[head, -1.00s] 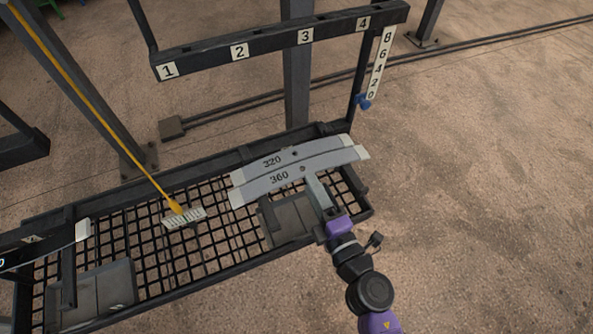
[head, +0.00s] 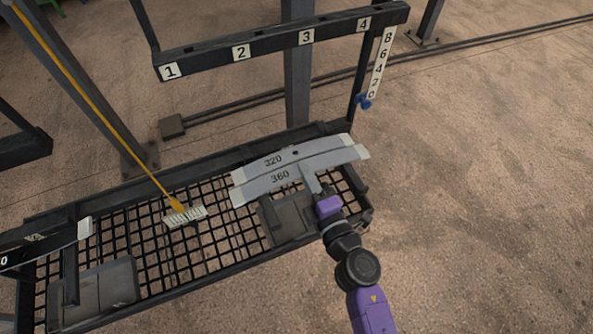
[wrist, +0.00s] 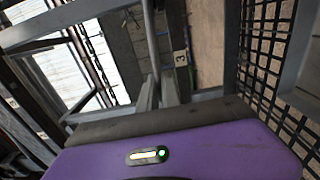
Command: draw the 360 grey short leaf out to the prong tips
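The 360 leaf (head: 258,186) is a grey curved strip at the near side of the rack. The similar 320 leaf (head: 325,147) lies against its far side. My gripper (head: 308,172) reaches in from the lower right, with its fingertips at the near edge of the 360 leaf, right of its label. In the wrist view the two fingers (wrist: 158,92) stand close together with a thin grey strip edge running ahead of them. Whether they press on it is unclear. The tips' contact is hidden in the head view.
A black mesh rack (head: 200,245) lies under the leaves, with grey blocks (head: 290,222) near my gripper. A bar numbered 1 to 4 (head: 270,45) stands behind. A yellow rod ends at a white scale (head: 184,216). Floor at right is clear.

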